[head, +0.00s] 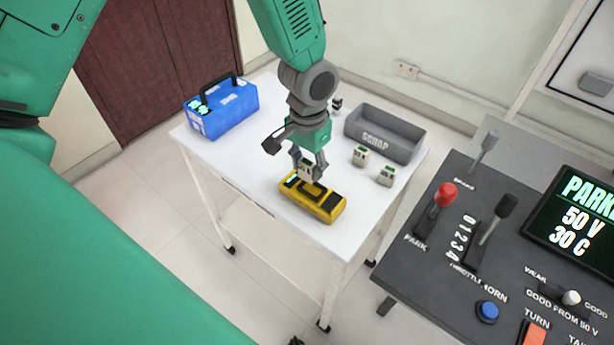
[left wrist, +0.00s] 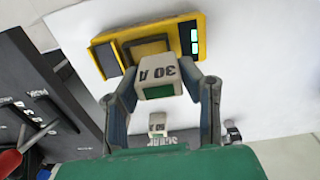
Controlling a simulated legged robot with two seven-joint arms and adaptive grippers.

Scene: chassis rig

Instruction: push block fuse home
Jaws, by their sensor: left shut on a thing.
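My left gripper (head: 308,168) is shut on a pale block fuse (left wrist: 158,82) marked "30 A", with a green patch. The fuse stands at the yellow fuse holder (head: 313,199), which lies on the white table. In the left wrist view the holder (left wrist: 105,60) shows dark recesses and a lit green display at one end. The fuse overlaps the holder's middle; its lower end is hidden, so I cannot tell how deep it sits. My right gripper is not in view.
Two more fuses, one (head: 360,155) and another (head: 386,176), stand by the grey scrap bin (head: 408,150). A blue box (head: 228,108) with a black handle is at the table's left. The dark control panel (head: 450,235) stands close on the right. The table's front left is clear.

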